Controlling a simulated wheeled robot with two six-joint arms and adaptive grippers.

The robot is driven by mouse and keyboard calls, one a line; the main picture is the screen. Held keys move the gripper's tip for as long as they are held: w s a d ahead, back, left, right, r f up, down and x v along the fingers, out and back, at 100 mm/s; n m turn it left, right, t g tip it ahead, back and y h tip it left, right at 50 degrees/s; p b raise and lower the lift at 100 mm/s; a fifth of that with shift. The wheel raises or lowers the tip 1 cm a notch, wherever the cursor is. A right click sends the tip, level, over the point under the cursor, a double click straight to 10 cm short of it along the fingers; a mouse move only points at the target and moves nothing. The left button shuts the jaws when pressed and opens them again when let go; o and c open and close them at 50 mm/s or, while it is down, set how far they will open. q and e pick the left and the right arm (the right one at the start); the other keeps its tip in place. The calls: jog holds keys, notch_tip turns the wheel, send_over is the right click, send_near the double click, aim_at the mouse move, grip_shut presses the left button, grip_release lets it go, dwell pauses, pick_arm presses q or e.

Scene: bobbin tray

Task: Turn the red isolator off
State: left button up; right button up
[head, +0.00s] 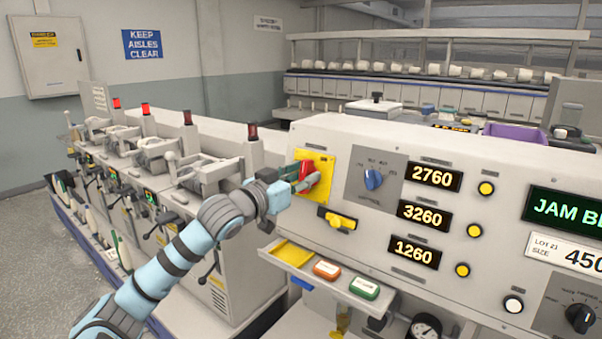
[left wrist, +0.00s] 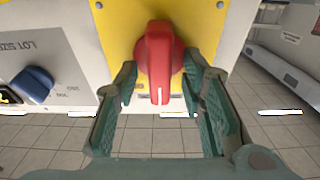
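The red isolator (head: 307,170) is a rotary handle on a yellow plate (head: 325,166) at the left end of the sloping grey control panel. My left gripper (head: 302,184) is at the handle, partly covering it in the head view. In the left wrist view the red handle (left wrist: 159,55) lies between the two green fingers of my left gripper (left wrist: 167,78). The fingers are spread, with the tips near the handle's sides; I cannot tell whether either touches. The handle's white mark points to the bottom of the wrist view. My right gripper is out of view.
A blue selector knob (head: 374,179) sits right of the yellow plate, and a yellow switch (head: 340,221) below it. Spindle machines (head: 190,170) with red lamps stand at left.

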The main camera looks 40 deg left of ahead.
pick_arm(q)
grip_shut()
jog(key=shift+n, duration=0.5)
jog(key=n+y, duration=0.1)
jog(key=n, duration=0.2)
jog(key=n+y, duration=0.1)
jog(key=n, duration=0.3)
jog(key=shift+n+g, duration=0.3)
jog(key=n+p, duration=0.1)
jog(key=n, duration=0.2)
jog(key=n+g+y+p, duration=0.1)
jog(key=n, duration=0.2)
jog(key=shift+r+y, duration=0.1)
jog(key=shift+y, duration=0.2)
jog(key=n+p, duration=0.1)
jog(key=n, duration=0.1)
jog(key=n+g+p, duration=0.1)
jog(key=n+p, duration=0.1)
jog(key=n, duration=0.1)
jog(key=shift+a+n+g, duration=0.1)
jog(key=shift+n+g, duration=0.2)
jog(key=shift+f, duration=0.2)
